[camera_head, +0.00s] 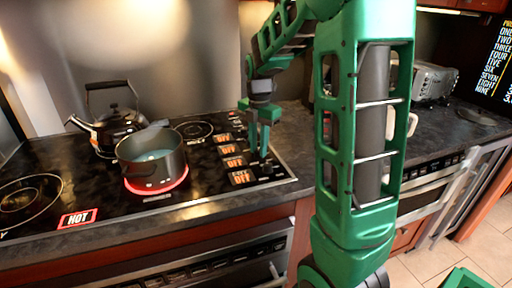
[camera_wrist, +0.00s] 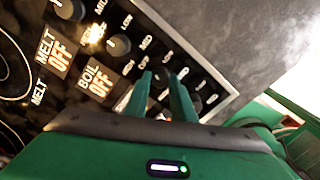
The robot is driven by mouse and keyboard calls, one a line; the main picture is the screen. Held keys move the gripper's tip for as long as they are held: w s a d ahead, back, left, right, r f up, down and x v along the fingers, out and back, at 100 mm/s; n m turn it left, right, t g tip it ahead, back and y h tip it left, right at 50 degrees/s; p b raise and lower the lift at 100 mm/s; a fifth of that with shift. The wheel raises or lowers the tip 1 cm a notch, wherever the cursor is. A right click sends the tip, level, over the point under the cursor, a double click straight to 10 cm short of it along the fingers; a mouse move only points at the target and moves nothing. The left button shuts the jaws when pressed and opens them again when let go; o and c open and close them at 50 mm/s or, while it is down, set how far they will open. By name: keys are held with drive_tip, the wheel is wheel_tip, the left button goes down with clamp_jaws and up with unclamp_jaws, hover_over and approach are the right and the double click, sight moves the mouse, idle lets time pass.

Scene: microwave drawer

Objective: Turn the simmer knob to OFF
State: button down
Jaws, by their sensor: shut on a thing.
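My gripper (camera_head: 259,152) reaches down to the control strip at the right of the black cooktop (camera_head: 60,160). In the wrist view my gripper (camera_wrist: 160,78) has its two green fingers closed around a dark knob, mostly hidden between the fingertips. The lit displays (camera_wrist: 100,82) nearest the camera read MELT OFF and BOIL OFF. The simmer label is not readable, so I cannot tell the held knob's name or setting.
A dark pot (camera_head: 150,155) stands on a burner glowing red. A black kettle (camera_head: 115,122) stands behind it. A lit HOT sign (camera_head: 78,218) is at the cooktop's front left. A toaster (camera_head: 434,80) stands on the right counter.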

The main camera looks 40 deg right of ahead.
sight(258, 150)
drive_tip(key=shift+w+d+r+n, duration=0.1)
drive_tip(key=shift+w+n, duration=0.05)
drive_tip(key=shift+n, duration=0.45)
drive_tip(key=shift+w+r+n, duration=0.1)
drive_tip(key=shift+n, duration=0.5)
drive_tip(key=c, duration=1.6)
unclamp_jaws()
drive_tip(key=shift+f, duration=0.1)
drive_tip(key=shift+o, duration=0.4)
drive_tip(key=shift+s, duration=0.1)
wheel_tip(258, 150, up, 11)
drive_tip(key=shift+f, duration=0.15)
